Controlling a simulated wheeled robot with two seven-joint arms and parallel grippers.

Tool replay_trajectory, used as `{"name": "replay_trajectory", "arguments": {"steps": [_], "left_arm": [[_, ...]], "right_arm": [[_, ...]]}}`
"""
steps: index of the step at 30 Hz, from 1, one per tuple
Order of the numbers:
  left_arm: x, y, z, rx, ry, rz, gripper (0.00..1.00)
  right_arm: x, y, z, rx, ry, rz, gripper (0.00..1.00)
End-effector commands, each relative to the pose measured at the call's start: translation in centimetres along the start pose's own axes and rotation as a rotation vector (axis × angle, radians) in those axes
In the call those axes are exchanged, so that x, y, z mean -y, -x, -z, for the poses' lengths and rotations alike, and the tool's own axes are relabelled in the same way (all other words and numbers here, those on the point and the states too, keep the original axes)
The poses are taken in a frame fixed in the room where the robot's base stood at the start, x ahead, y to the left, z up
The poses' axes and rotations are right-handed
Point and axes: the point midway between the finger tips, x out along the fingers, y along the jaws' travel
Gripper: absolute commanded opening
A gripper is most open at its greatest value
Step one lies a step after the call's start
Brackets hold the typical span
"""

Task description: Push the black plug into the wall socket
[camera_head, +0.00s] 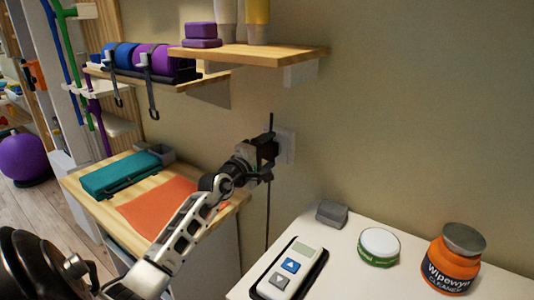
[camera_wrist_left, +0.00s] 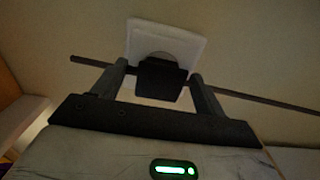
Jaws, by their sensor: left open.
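The white wall socket (camera_head: 288,146) is on the wall behind my left gripper (camera_head: 268,150), partly hidden by it. In the left wrist view the socket plate (camera_wrist_left: 190,47) is at the top centre, with part of its round recess showing. The black plug (camera_wrist_left: 160,80) is in front of the plate's lower part, between the two open fingers of my left gripper (camera_wrist_left: 158,82). Narrow gaps show between plug and fingers. I cannot tell whether the plug is seated. A dark cord (camera_head: 267,215) hangs down below the gripper. My right gripper is not in view.
A wooden shelf (camera_head: 270,56) is above the gripper. A white table (camera_head: 345,262) at the lower right holds a remote (camera_head: 289,270), a grey block (camera_head: 332,213), a round tin (camera_head: 379,246) and an orange wipes tub (camera_head: 450,268). A wooden cabinet top (camera_head: 105,210) is at left.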

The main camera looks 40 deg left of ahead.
Motion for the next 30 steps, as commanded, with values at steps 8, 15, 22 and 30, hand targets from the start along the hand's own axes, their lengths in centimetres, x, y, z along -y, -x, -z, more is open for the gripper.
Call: {"name": "replay_trajectory", "arguments": {"steps": [8,15,22,30], "left_arm": [[0.2,1.7,0.0,0.001,-0.001,0.004,0.72],[0.4,7.2,0.0,0.000,-0.002,0.005,0.72],[0.4,12.4,0.0,0.000,-0.001,0.004,0.72],[0.1,15.6,0.0,0.000,0.000,0.000,0.72]], "right_arm": [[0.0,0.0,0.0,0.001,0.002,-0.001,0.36],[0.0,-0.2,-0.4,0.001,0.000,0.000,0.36],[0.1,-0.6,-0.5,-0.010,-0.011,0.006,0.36],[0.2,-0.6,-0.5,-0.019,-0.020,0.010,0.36]]}}
